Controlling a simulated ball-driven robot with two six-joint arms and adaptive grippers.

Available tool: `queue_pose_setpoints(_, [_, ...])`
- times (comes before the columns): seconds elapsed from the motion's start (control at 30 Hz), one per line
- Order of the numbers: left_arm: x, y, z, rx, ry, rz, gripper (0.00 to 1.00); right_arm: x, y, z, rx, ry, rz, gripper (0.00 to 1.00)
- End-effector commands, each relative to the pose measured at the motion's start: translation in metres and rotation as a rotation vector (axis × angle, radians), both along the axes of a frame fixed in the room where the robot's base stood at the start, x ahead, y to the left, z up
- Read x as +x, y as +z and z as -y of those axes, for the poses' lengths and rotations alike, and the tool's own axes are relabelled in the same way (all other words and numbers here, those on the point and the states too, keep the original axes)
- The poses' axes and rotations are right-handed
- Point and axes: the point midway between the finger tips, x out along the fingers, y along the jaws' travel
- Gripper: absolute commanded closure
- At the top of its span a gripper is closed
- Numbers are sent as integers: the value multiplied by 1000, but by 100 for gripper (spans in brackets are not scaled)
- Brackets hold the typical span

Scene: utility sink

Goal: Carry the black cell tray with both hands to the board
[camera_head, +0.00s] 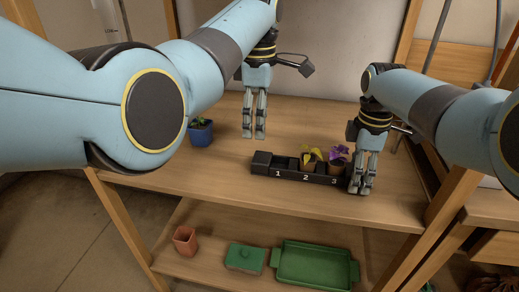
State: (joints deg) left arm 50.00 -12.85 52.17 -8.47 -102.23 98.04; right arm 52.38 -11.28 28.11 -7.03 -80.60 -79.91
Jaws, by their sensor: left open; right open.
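The black cell tray (293,179) sits on the wooden bench top, with 1, 2 and 3 marked on its front. A pot with a yellow plant (311,158) stands at cell 2 and a pot with a purple flower (339,154) at cell 3. Cell 1 appears empty. My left gripper (254,134) points down, open and empty, behind and left of the tray. My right gripper (359,190) points down, open, at the tray's right end and partly covers it. I cannot tell whether it touches the tray. I cannot make out a board for certain.
A blue pot with a green plant (201,134) stands at the left of the bench, near my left arm. The lower shelf holds a terracotta pot (185,240), a green lidded box (245,259) and a green tray (279,268). Bench space in front of the tray is clear.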

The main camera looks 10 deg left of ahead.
Motion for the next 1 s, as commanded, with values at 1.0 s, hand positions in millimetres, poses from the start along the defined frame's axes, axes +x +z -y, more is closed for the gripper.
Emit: queue_pose_setpoints(1.0, [0, 9, 0, 0, 0, 0, 26, 2, 120, 0, 0, 0, 0, 27])
